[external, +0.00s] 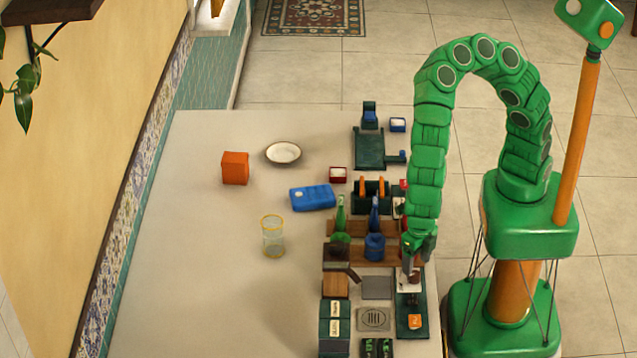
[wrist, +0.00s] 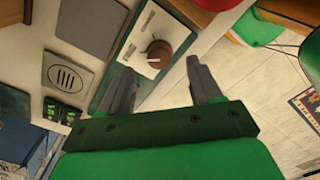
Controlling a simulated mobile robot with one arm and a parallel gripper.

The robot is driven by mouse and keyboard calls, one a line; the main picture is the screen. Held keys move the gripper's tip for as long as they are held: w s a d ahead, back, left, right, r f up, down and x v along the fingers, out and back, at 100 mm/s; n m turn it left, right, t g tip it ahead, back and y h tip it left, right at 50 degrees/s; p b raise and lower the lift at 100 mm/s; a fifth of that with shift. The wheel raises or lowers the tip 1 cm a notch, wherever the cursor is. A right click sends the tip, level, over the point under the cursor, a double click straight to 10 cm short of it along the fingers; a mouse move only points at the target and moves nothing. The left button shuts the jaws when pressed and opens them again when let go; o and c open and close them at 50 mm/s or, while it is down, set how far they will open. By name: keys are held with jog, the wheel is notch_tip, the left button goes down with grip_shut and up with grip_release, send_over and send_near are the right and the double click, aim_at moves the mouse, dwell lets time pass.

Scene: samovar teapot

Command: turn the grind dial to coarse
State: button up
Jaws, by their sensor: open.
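The grind dial is a round brown knob (wrist: 159,53) on a white plate (wrist: 146,27) in the wrist view. The plate sits on a narrow dark green board (wrist: 113,62), which also shows in the external view (external: 403,325). My gripper (wrist: 160,72) is open and empty. Its two grey fingers are apart, and the knob appears just beyond the tips, between their lines. In the external view my gripper (external: 411,268) points down over the board and partly hides the dial. I cannot tell whether the fingers touch the knob, nor read the plate's markings.
Left of the board are a grey plate (external: 376,288), a slotted drain square (external: 373,319) and green boxes (external: 334,324). Bottles and a blue jar (external: 375,247) stand close behind. A glass (external: 272,236) stands on the open white counter to the left.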

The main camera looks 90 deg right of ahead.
aim_at(415, 274)
jog(key=shift+f, duration=2.15)
jog(key=shift+c, duration=0.3)
jog(key=c, duration=1)
